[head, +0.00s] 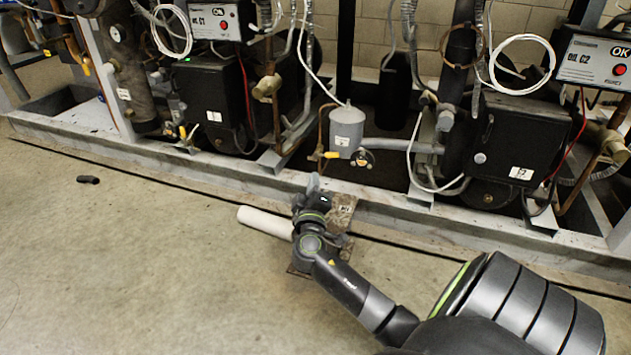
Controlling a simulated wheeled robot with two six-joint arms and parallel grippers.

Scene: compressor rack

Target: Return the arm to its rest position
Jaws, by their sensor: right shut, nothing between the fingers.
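My right arm comes in from the lower right and reaches forward over the floor. Its gripper (313,186) is shut and empty, close to the front beam of the compressor rack (230,173), below the grey canister (347,132). I cannot tell whether it touches the beam. My left gripper is not in view.
A white tube (265,222) lies on the floor left of my right wrist, by a brownish plate (341,213). A small dark piece (88,179) lies farther left. Black compressor boxes (520,137) and cables fill the rack.

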